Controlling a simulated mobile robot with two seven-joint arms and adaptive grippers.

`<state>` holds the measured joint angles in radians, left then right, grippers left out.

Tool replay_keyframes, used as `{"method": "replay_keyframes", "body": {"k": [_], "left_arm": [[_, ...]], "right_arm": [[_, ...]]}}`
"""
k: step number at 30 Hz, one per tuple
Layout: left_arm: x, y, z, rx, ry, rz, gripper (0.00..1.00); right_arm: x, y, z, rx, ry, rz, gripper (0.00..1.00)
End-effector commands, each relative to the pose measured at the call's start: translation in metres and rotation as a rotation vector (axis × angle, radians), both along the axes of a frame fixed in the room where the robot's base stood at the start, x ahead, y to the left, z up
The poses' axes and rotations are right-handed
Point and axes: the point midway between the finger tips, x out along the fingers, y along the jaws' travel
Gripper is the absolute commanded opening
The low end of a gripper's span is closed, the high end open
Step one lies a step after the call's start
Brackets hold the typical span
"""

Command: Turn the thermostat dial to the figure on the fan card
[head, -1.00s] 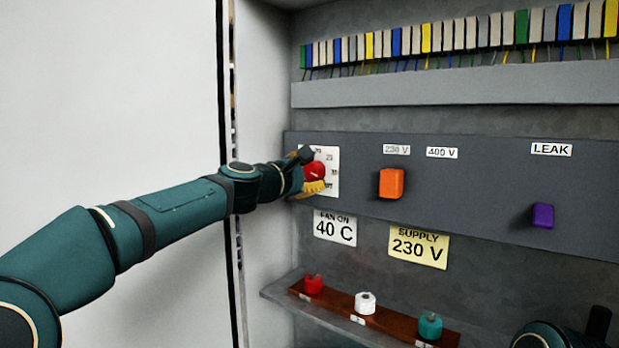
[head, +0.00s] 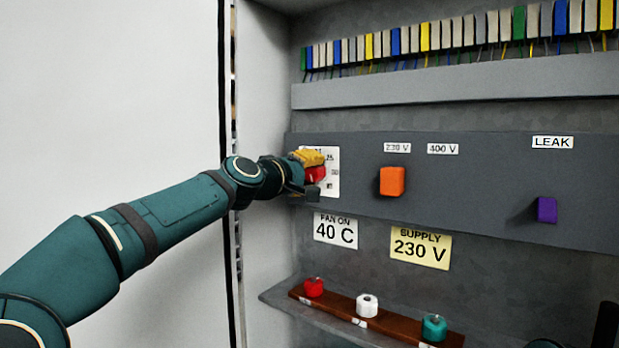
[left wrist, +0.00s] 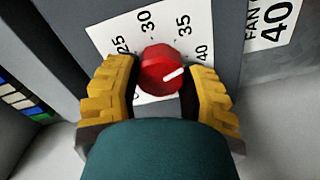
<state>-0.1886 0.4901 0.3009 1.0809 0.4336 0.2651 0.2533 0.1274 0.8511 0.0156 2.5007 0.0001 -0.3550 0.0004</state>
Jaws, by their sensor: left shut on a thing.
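The red thermostat dial (head: 316,174) sits on a white scale plate (head: 333,184) at the left of the grey panel. In the left wrist view the dial (left wrist: 161,71) has a white pointer aimed right and slightly up, close to the 40 mark; exact alignment is hard to judge. The scale shows 25, 30, 35 and 40. My left gripper (head: 312,174) is shut on the dial, its yellow-padded fingers (left wrist: 160,88) on either side. The white fan card (head: 335,230) below reads FAN ON 40 C. Only a dark part, perhaps of my right gripper, shows at bottom right.
An orange knob (head: 392,181) under 230 V and 400 V labels and a purple knob (head: 547,209) under LEAK stand out to the right. A yellow supply card (head: 420,246) reads 230 V. A shelf below holds red, white and teal knobs on a brown strip (head: 390,322).

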Motion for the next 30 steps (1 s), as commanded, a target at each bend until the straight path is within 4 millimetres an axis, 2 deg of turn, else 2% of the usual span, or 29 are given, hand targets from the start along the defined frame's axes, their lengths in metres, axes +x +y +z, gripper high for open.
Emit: {"method": "replay_keyframes", "body": {"k": [13, 30], "left_arm": [[0.0002, 0.0003, 0.0005, 0.225, -0.166, 0.002, 0.08], [-0.0001, 0.0001, 0.0013, 0.276, -0.203, 0.001, 0.08]], "right_arm": [[0.0022, -0.0003, -0.0103, -0.001, -0.005, -0.001, 0.47], [0.0025, -0.0004, -0.0118, -0.001, -0.006, -0.001, 0.47]]}}
